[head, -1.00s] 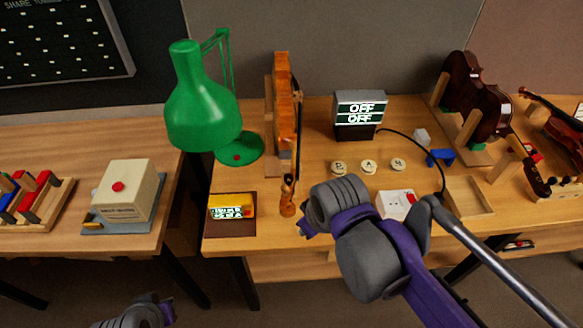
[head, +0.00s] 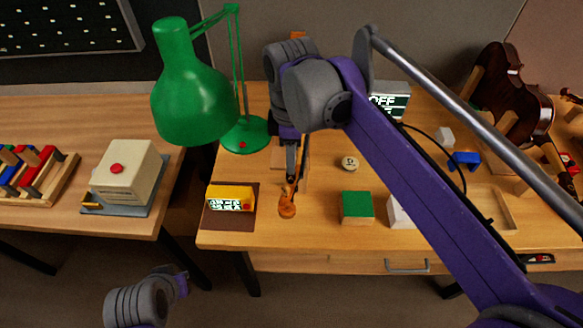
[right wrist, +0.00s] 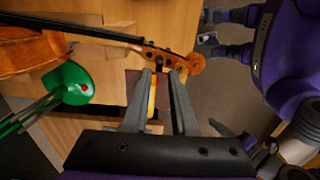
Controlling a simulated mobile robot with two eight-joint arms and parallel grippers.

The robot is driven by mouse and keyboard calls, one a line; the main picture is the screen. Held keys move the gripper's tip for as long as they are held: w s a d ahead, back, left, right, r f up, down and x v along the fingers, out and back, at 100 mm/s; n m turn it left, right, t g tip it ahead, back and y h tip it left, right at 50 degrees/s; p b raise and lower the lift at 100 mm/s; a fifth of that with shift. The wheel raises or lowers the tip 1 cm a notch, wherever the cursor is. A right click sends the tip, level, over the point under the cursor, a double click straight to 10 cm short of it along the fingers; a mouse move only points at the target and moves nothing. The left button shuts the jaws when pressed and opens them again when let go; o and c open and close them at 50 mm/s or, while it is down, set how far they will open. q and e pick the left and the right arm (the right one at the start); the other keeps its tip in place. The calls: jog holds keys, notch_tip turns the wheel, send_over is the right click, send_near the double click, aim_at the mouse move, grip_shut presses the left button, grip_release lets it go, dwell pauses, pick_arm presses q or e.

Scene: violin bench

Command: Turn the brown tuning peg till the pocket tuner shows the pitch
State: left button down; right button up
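The violin's scroll (head: 287,207) shows in the head view below my right gripper (head: 291,168); my arm hides most of its body. In the right wrist view the pegbox (right wrist: 160,54) and scroll (right wrist: 194,64) lie just beyond the fingertips of my right gripper (right wrist: 163,76). Its two fingers are apart, one on each side of a gap at the pegbox's edge. Dark pegs show there, but I cannot tell which is the brown one or whether a finger touches it. The yellow pocket tuner (head: 231,199) lies left of the scroll, its display too small to read. My left gripper (head: 180,283) hangs low at left.
A green lamp (head: 190,95) stands close left of my right gripper; its base also shows in the right wrist view (right wrist: 68,88). A green-topped block (head: 357,205) and a round button (head: 349,163) are to the right. A partly covered display (head: 390,102) stands behind.

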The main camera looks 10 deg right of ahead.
aim_at(291, 177)
jog(key=shift+f, duration=1.9)
grip_shut()
